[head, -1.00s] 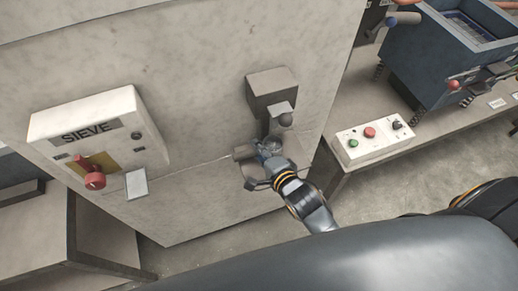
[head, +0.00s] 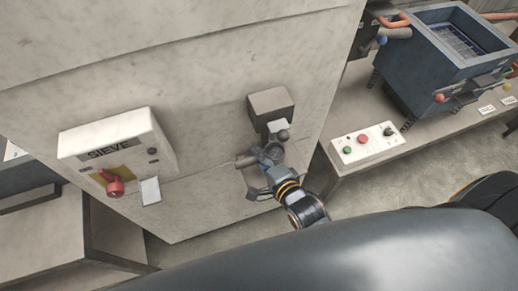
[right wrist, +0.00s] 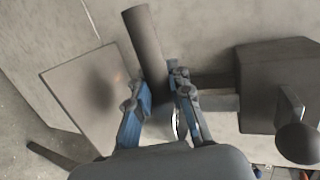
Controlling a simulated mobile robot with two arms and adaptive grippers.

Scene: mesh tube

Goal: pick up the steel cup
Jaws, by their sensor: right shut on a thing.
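The steel cup (head: 273,153) shows in the head view as a small grey round rim, below the grey box and its dark knob on the pale machine's front. My right gripper (head: 267,165) is at the cup and shut on it, hiding much of it. In the right wrist view, my gripper's two blue-grey fingers (right wrist: 164,95) stand close together. My left gripper is in neither view.
A SIEVE switch box (head: 116,146) is at left. A button panel (head: 363,143) lies on the right-hand bench.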

